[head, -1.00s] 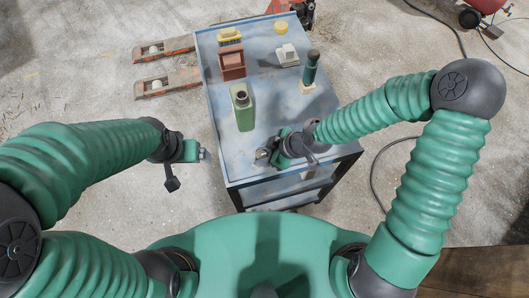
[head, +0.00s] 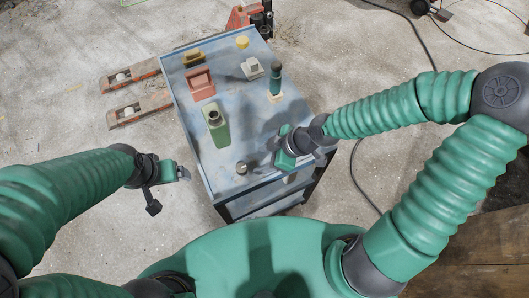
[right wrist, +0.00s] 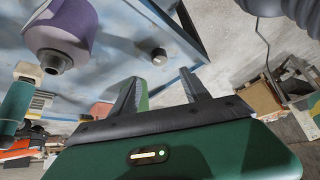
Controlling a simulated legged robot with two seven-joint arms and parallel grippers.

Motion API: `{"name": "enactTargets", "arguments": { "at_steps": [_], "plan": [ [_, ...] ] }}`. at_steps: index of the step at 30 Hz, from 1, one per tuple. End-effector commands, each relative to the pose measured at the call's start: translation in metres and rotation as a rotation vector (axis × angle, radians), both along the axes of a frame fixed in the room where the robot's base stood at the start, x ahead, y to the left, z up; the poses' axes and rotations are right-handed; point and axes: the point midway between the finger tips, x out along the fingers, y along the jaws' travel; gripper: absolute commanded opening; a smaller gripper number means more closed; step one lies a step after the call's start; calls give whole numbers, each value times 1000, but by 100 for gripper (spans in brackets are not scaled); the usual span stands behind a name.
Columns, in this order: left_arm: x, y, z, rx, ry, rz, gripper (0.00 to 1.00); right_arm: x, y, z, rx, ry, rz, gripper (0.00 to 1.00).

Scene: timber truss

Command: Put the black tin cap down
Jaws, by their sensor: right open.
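The small dark cap (head: 241,168) rests on the blue table top near its front edge, with a greyish top face. It also shows in the right wrist view (right wrist: 158,57), standing clear of my fingers. My right gripper (head: 281,152) is to the right of the cap, apart from it. In the right wrist view its two fingers (right wrist: 160,88) are spread with nothing between them.
Red pallet forks (head: 135,105) lie left. Front-left table top is clear.

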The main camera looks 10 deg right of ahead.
Motion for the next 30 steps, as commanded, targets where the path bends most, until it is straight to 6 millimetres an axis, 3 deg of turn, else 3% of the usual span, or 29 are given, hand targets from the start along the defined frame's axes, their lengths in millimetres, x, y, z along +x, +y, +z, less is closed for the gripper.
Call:
{"name": "enactTargets", "arguments": {
  "at_steps": [4,7,10,12,16,21,30],
  "plan": [
    [0,0,2,0,0,0,90,-1,-3,4,0,2,1,55],
    [0,0,1,0,0,0,90,-8,-9,-5,-37,44,-27,55],
    [0,0,2,0,0,0,90,-25,-36,-22,-154,162,-158,55],
    [0,0,2,0,1,0,90,-34,-66,-25,-258,239,-334,55],
    [0,0,1,0,0,0,90,-35,-112,4,-337,284,-743,55],
    [0,0,1,0,0,0,90,-31,-128,44,-236,297,-1112,55],
    [0,0,2,0,0,0,90,-31,-130,49,-205,310,-1181,55]
  ]
}}
